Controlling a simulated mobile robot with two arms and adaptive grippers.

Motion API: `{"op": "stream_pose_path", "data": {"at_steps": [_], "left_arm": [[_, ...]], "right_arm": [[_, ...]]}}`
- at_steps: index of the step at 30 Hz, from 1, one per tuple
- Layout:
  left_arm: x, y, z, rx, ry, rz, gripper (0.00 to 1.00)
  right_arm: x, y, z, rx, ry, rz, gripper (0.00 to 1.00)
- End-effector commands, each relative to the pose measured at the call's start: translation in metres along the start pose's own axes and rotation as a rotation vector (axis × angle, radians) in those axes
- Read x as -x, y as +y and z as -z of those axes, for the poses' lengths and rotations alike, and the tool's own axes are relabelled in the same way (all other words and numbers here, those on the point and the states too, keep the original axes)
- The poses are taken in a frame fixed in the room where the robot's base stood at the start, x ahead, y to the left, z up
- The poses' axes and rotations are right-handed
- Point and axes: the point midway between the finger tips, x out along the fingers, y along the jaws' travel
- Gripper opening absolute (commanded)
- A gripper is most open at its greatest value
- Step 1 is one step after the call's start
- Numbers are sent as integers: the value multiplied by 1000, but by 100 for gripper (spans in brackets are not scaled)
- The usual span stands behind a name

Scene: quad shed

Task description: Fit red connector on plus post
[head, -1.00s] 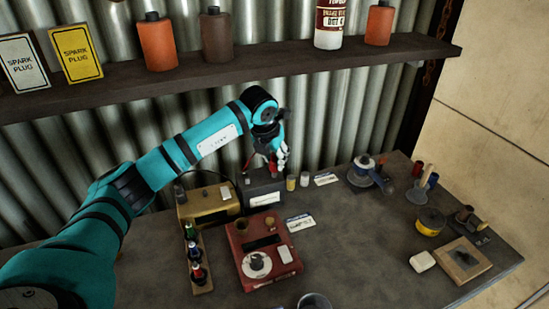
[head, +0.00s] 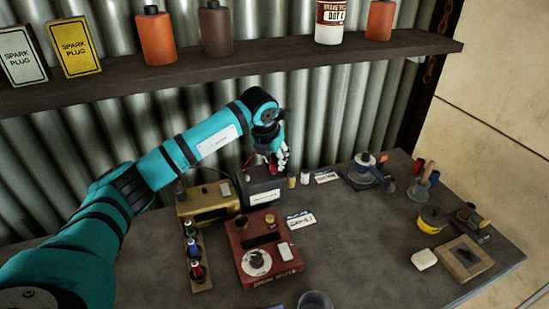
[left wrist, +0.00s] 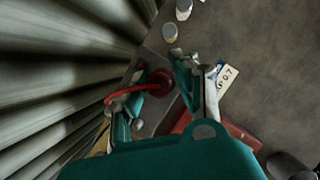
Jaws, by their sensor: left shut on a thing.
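My left gripper (head: 277,160) is shut on the red connector (head: 271,166), just above the back of the dark battery box with a white label (head: 264,197). In the left wrist view the red connector (left wrist: 160,79) shows between the fingers of my left gripper (left wrist: 162,88), with a red cable curving off to the left. The plus post is hidden behind the gripper and connector. I cannot tell whether the connector touches it. My right gripper is not in view.
A brass-coloured box (head: 208,204) stands left of the battery and a red tester (head: 262,249) in front. The corrugated wall (head: 330,110) is close behind. The middle right of the bench is clear.

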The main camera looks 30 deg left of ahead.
Motion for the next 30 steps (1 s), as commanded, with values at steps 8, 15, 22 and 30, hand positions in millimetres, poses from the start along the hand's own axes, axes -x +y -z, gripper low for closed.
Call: {"op": "stream_pose_path", "data": {"at_steps": [8, 15, 22, 30], "left_arm": [[0, 0, 0, 0, 0, 0, 2], [-3, 0, 1, 0, 0, 0, 2], [-7, 0, 3, 0, 0, 0, 2], [-10, 0, 4, 0, 0, 0, 2]], "right_arm": [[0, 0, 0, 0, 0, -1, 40], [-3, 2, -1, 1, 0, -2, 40], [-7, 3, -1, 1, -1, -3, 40], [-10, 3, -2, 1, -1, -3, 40]]}}
